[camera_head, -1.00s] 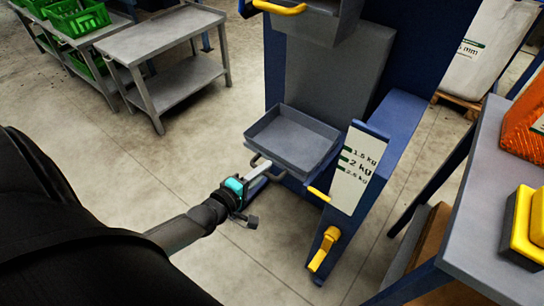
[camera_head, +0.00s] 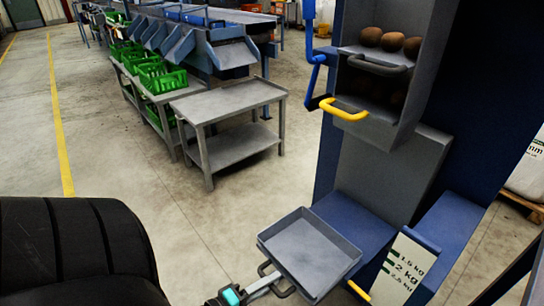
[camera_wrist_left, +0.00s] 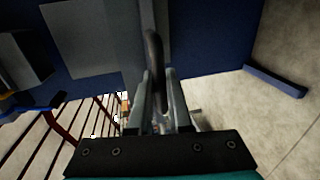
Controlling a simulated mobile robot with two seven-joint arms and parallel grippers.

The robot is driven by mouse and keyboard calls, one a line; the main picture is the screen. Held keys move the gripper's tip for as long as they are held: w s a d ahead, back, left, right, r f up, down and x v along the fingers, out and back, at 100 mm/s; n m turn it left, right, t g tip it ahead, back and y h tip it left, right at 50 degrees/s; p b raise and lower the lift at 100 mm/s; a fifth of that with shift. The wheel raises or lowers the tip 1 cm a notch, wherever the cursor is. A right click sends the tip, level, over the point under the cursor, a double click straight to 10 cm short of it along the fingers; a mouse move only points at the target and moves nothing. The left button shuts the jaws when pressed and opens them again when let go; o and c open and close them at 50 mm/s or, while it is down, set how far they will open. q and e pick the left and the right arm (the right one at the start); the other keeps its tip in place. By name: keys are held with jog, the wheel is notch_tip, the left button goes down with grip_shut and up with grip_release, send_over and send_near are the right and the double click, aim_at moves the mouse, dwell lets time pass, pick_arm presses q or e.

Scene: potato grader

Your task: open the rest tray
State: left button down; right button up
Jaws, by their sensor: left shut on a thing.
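The shallow grey tray (camera_head: 350,246) sits low on the front of the blue machine, with raised rims and an empty floor. A dark loop handle (camera_head: 284,292) stands out from its near left side. My left gripper (camera_head: 266,280) is at that handle, shut on it, at the bottom of the head view. In the left wrist view, the dark handle (camera_wrist_left: 155,60) runs between the two fingers of my left gripper (camera_wrist_left: 163,95). My right gripper is in neither view.
Above the tray is a grey hopper with potatoes (camera_head: 392,41), a dark handle and a yellow handle (camera_head: 344,109). A weight-scale plate (camera_head: 398,270) stands right of the tray. A grey two-shelf table (camera_head: 228,100) stands further back left. The floor between is clear.

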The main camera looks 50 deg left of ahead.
pick_arm(q)
jog(key=c, duration=0.8)
grip_release()
jog(key=shift+c, duration=0.2)
jog(key=shift+s, duration=0.2)
jog(key=p+v, duration=0.3)
jog(key=v, duration=1.2)
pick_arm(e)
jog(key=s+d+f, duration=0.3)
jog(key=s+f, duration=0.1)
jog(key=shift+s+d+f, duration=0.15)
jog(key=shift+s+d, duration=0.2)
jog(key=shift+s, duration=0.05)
pick_arm(q)
jog(key=shift+w+r, duration=0.1)
